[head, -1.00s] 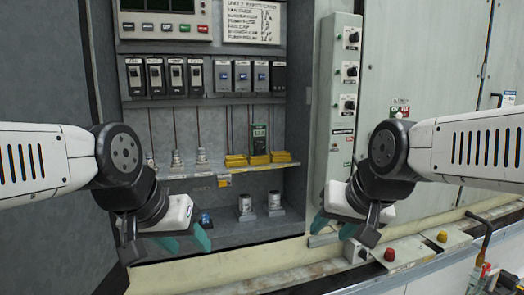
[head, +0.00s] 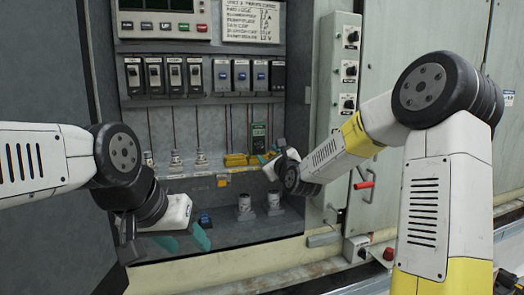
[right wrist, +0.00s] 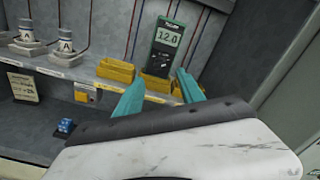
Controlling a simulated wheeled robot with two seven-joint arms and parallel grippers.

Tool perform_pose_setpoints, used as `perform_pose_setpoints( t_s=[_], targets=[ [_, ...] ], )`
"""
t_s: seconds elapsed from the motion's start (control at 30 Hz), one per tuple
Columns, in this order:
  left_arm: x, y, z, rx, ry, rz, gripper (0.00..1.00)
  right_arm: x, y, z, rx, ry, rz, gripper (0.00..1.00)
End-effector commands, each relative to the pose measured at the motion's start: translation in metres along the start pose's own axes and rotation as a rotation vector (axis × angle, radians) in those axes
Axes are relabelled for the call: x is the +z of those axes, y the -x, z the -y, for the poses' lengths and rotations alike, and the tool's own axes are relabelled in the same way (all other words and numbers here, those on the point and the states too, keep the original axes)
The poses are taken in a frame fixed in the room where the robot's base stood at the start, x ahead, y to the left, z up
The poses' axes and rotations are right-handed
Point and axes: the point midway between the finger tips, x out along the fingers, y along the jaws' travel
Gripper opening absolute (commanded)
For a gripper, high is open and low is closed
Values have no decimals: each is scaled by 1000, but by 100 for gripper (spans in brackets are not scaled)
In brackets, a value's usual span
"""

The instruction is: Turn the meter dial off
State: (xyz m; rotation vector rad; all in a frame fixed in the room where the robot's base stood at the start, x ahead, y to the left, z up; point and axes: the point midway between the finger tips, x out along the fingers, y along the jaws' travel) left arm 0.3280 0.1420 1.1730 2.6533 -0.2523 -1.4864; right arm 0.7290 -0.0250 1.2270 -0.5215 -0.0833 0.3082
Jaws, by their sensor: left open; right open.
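The meter (head: 258,137) is a dark green handheld multimeter standing upright on the cabinet shelf, among yellow trays. In the right wrist view the meter (right wrist: 167,46) shows a lit display reading about 12.0; its lower part lies behind a yellow tray and near my fingertips, and its dial is too small to make out. My right gripper (head: 271,157) is open at the shelf, just in front of and below the meter; its teal fingers (right wrist: 160,92) point toward the meter, apart from each other. My left gripper (head: 186,240) is open and empty at the lower left of the cabinet.
Yellow trays (right wrist: 115,71) flank the meter on the shelf (head: 190,174). White cylindrical parts (head: 273,203) stand on the cabinet floor. Breakers (head: 195,74) line the wall above. A knob panel (head: 345,75) bounds the cabinet's right side. A small blue item (right wrist: 66,126) lies below the shelf.

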Motion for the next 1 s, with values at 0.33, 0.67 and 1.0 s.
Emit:
perform_pose_setpoints(
  t_s=[0.33,0.67,1.0],
  targets=[
    [0,0,0,0,0,0,51,0,-52,-1,-1,-3,2,46],
    [0,0,0,0,0,0,51,0,-75,0,0,0,-1,46],
    [0,0,0,0,0,0,51,0,-75,0,0,0,-1,16]
  ],
)
